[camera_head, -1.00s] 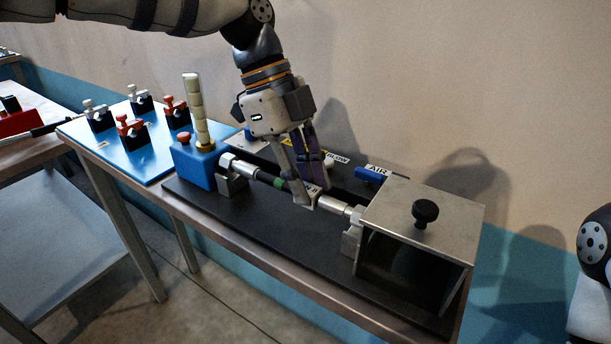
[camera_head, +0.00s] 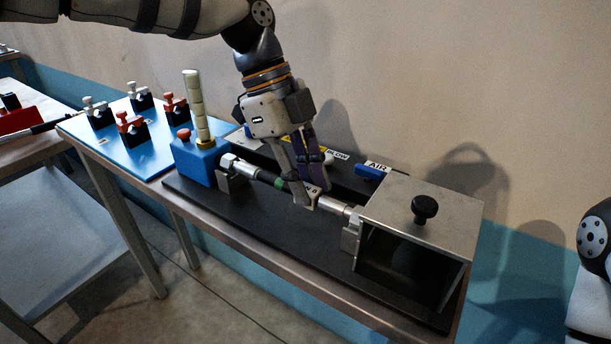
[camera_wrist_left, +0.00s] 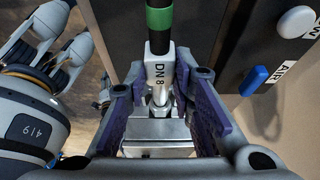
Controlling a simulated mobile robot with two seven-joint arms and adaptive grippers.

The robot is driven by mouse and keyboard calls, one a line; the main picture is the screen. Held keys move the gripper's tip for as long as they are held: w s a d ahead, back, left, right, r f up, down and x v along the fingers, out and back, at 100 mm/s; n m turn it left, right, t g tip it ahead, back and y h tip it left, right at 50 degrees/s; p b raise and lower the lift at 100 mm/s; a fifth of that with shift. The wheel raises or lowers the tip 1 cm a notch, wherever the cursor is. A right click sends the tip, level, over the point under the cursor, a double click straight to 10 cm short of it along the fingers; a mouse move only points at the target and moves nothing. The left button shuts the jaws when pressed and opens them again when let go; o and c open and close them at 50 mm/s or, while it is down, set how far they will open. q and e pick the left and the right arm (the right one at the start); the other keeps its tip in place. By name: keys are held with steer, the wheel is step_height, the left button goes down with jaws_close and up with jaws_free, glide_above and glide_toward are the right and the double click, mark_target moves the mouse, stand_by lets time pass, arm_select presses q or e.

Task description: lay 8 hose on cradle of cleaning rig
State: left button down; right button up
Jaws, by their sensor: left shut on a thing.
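The hose (camera_head: 267,178) is dark with a green band and metal end fittings. In the left wrist view its white collar reads DN 8 (camera_wrist_left: 160,73). My left gripper (camera_head: 311,200) is shut on the hose near its right end fitting, pointing down from above. The cleaning rig's black base (camera_head: 270,235) carries grey cradle supports, one at the left (camera_head: 233,183) and one at the right (camera_head: 350,237). The hose lines up between them; whether it rests fully in both I cannot tell.
A blue block (camera_head: 193,165) with a pale column stands left of the hose. A metal box with a black knob (camera_head: 425,208) stands at the right. A blue AIR lever (camera_head: 369,173) is behind. A blue board (camera_head: 118,148) with several red and white clamps lies farther left.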

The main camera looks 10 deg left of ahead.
arm_select(q)
steer(key=shift+f, duration=0.1)
steer(key=c, duration=1.3)
jaws_free()
steer(key=shift+f, duration=0.1)
steer(key=v, duration=1.2)
